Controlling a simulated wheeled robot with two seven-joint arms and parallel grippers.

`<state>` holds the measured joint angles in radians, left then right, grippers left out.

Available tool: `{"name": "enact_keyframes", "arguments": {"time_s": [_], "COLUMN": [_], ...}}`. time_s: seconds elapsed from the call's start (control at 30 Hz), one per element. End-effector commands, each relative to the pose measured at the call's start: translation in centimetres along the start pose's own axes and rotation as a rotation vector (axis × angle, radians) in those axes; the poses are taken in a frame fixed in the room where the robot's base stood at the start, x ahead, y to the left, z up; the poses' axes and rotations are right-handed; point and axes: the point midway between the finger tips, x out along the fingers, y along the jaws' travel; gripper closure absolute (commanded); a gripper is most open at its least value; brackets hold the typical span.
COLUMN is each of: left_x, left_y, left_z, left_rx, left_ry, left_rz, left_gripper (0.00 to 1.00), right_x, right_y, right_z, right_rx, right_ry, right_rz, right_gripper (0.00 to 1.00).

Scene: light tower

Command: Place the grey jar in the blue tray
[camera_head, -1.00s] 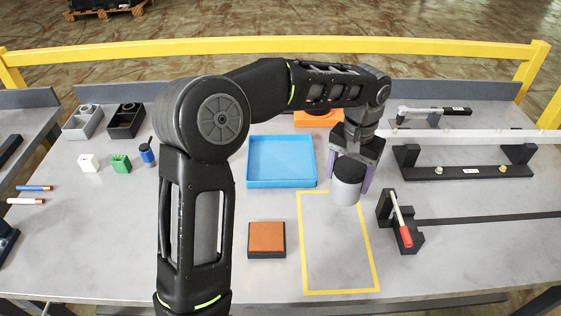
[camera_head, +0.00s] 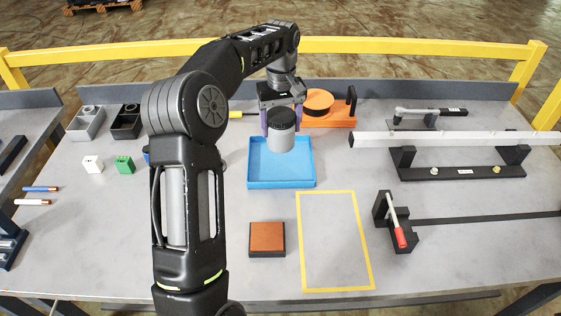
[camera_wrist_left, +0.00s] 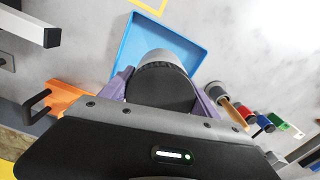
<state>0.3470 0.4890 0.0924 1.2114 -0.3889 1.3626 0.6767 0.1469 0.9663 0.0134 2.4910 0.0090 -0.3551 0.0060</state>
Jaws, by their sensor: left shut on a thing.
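The grey jar (camera_head: 282,134) with a black lid is held upright between the purple fingers of my left gripper (camera_head: 281,120), which is shut on it. In the head view the jar appears over the back part of the blue tray (camera_head: 252,168); its exact height above the tray floor is hard to tell. The tray is otherwise empty. In the left wrist view the jar's dark lid (camera_wrist_left: 162,85) lies between the fingers, with the blue tray (camera_wrist_left: 190,40) beyond it. My right gripper is not in view.
An orange fixture (camera_head: 330,120) with a black handle stands just behind and right of the tray. An orange-topped block (camera_head: 267,238) and a yellow outlined area (camera_head: 335,240) lie in front. A long pale bar (camera_head: 455,138) rests at the right.

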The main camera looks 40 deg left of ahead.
Motion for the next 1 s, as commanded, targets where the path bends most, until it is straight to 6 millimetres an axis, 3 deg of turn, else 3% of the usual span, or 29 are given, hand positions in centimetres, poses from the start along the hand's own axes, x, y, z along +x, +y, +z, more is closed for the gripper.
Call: {"name": "enact_keyframes", "arguments": {"time_s": [0.27,0.63,1.0], "left_x": [0.2,4.8,5.4], "left_y": [0.1,0.1,0.1], "left_z": [0.0,0.0,0.0], "left_rx": [0.002,0.003,0.003], "left_ry": [0.001,0.001,0.000], "left_rz": [0.000,0.001,0.000], "left_gripper": [0.83,0.83,0.83], "right_x": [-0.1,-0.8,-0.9], "right_y": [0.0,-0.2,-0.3], "right_z": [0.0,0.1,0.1], "right_rx": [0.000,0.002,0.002], "right_ry": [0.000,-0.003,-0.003], "right_rz": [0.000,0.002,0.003], "right_gripper": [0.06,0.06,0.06]}}
